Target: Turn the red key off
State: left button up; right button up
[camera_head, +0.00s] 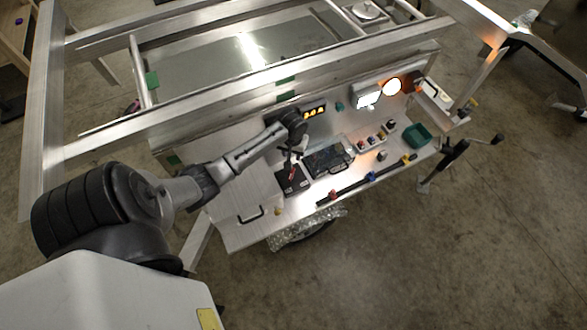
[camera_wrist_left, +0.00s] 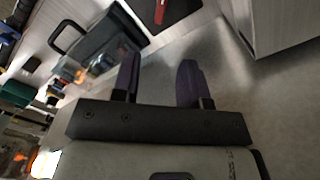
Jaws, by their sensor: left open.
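A small red piece (camera_head: 293,173), which looks like the red key, shows on a black box (camera_head: 291,183) on the trailer's metal deck. In the left wrist view a red part (camera_wrist_left: 172,10) lies on a dark surface at the top edge, cut off by the frame; I cannot tell its turn position. My left gripper (camera_head: 294,153) hangs over the deck just behind the red piece. In the left wrist view its two dark purple fingers (camera_wrist_left: 158,75) are apart with nothing between them. They are clear of the red part. My right gripper is not in view.
A dark case (camera_head: 328,158) with a handle, also in the left wrist view (camera_wrist_left: 98,38), stands right of the black box. Lit amber indicators (camera_head: 314,112) and lamps are on the upright panel behind. A green bin (camera_head: 416,135) is further right. Metal rails cross above.

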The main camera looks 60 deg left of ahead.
aim_at(291, 176)
pick_arm(q)
notch_tip(291, 176, down, 12)
jog(key=shift+r+b, duration=0.15)
jog(key=shift+b, duration=1.1)
jog(key=shift+f, duration=0.3)
jog(key=shift+d, duration=0.1)
jog(key=shift+c, duration=0.3)
grip_shut()
